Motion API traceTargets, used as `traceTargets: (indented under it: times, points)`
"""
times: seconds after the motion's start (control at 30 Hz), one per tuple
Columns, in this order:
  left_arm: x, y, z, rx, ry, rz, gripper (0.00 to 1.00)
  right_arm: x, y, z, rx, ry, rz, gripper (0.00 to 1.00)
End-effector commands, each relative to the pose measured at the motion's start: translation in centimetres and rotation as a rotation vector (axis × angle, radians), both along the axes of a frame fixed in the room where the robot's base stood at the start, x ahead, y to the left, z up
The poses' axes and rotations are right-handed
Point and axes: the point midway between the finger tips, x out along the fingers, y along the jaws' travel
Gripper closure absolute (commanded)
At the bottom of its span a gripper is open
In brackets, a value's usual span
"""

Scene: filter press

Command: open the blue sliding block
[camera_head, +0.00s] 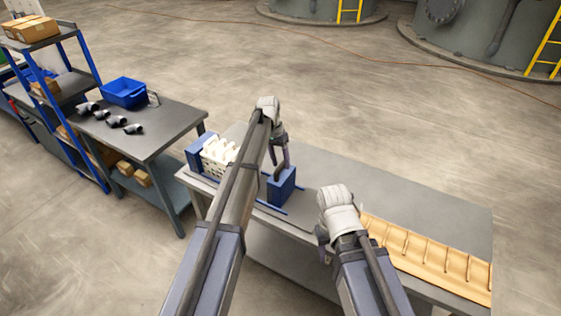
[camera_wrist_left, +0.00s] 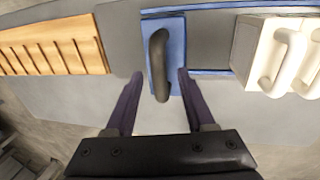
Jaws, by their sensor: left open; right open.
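The blue sliding block (camera_head: 281,190) stands on blue rails on the grey table, with a dark upright handle on top. In the left wrist view the block (camera_wrist_left: 176,25) and its dark handle (camera_wrist_left: 158,60) lie between the fingers. My left gripper (camera_head: 280,156) is open and points down over the block; its fingers (camera_wrist_left: 160,78) are on either side of the handle, with gaps showing. My right gripper (camera_head: 325,248) is open, though its fingers are mostly hidden by its wrist, and it is apart from the block, near the table's front edge.
White plates with handles (camera_head: 218,152) stand left of the block, partly behind my left arm, beside a blue end block (camera_head: 194,155). A slotted wooden rack (camera_head: 430,255) lies at the right. A side table (camera_head: 160,135) holds a blue bin (camera_head: 123,92).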

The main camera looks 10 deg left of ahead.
Motion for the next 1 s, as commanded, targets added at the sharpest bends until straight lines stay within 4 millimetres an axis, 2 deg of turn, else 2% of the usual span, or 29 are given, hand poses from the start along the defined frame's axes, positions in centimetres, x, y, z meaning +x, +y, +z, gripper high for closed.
traceTargets:
  times: [0.27, 0.7, 1.0]
  points:
    - [0.1, 0.3, 1.7, 0.0, 0.0, 0.0, 0.45, 0.0, 0.0, 1.7, 0.0, 0.0, 0.001, 0.5]
    - [0.5, 1.2, 7.2, 0.0, 0.0, 0.001, 0.45, 0.0, 0.0, 7.2, 0.001, 0.0, -0.004, 0.5]
    - [0.5, 1.4, 7.6, 0.0, 0.0, 0.0, 0.45, 0.0, 0.0, 7.6, 0.002, 0.0, -0.007, 0.5]
